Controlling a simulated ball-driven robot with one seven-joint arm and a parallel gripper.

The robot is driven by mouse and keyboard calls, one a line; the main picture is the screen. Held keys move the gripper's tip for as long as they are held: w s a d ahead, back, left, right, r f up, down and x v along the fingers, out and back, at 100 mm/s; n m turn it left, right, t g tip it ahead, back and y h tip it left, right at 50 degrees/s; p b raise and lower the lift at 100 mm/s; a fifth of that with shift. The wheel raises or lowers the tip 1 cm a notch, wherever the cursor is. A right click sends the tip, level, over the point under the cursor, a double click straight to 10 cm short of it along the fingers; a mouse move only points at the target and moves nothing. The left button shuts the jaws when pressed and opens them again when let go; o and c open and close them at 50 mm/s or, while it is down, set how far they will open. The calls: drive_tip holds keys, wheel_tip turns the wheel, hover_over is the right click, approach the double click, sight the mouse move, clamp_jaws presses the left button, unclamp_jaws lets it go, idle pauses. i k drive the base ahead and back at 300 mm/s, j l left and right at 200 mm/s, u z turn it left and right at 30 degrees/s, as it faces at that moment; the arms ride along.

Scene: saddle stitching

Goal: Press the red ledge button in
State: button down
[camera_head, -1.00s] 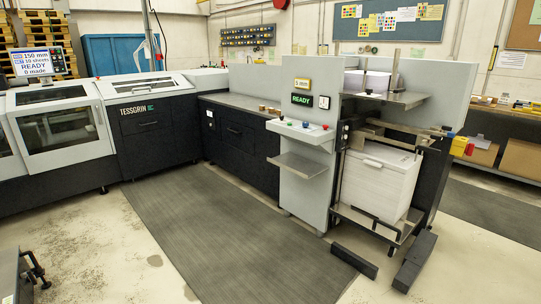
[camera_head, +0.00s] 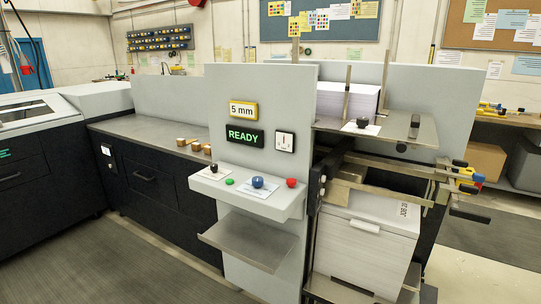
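The red button (camera_head: 291,182) sits at the right end of a light grey ledge (camera_head: 262,205) on the front of the grey machine panel. A blue knob (camera_head: 257,182) on a white label is to its left. A small green button (camera_head: 229,182) and a black knob (camera_head: 211,169) are further left. Whether the red button is pressed in cannot be told at this size. My gripper is not in view.
A grey metal shelf (camera_head: 248,243) juts out below the ledge. A lit READY sign (camera_head: 244,137) is above it. Paper stacks (camera_head: 367,245) and metal bars stand close on the right. The floor mat (camera_head: 120,268) in front at left is clear.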

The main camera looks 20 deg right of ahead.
sight(291, 181)
drive_tip(key=i, duration=1.3)
drive_tip(key=u, duration=0.05)
